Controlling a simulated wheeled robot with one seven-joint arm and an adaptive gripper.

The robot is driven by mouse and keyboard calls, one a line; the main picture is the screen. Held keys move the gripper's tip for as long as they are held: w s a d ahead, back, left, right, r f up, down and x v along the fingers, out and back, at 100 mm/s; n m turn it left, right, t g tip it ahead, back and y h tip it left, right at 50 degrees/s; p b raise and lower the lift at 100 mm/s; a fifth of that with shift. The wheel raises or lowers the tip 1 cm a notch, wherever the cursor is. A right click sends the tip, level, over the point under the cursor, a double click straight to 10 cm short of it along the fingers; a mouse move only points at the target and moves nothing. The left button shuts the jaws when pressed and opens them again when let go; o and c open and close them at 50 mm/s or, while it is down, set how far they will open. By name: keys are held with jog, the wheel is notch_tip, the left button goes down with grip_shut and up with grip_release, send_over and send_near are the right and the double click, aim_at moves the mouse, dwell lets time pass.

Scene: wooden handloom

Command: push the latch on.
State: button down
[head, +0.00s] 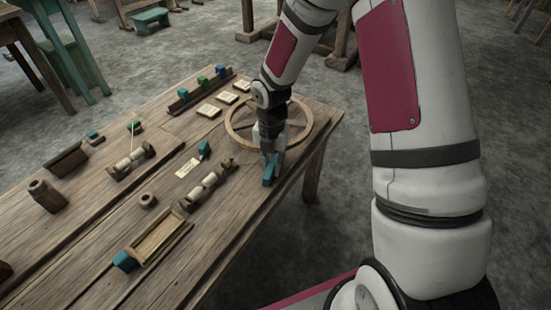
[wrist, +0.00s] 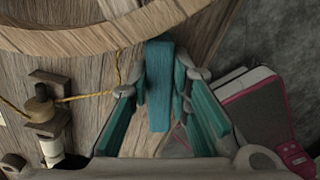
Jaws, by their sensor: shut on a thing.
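A blue bar, which looks like the latch (wrist: 158,108), stands between my two fingertips in the wrist view. My gripper (wrist: 159,84) is shut on it, with a teal pad on each side. In the head view, my gripper (head: 270,157) points down at the table's right edge, beside the wooden wheel, with blue showing at its tip. The latch's base and what it joins are hidden.
The spoked wooden wheel (head: 233,137) lies close behind my gripper. A cord runs in the wrist view from a wooden spool post (wrist: 41,105). Rollers (head: 207,185), a tray (head: 139,255) and cards lie on the table (head: 85,215).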

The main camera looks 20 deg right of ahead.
jog(key=shift+w+a+n+p, duration=0.2)
jog(key=shift+a+n+p, duration=0.2)
jog(key=shift+n+p, duration=0.55)
jog(key=shift+w+a+n+p, duration=0.2)
jog(key=shift+a+n+p, duration=0.15)
jog(key=shift+n+p, duration=0.6)
jog(key=c, duration=1.5)
grip_release()
notch_tip(320, 180, up, 12)
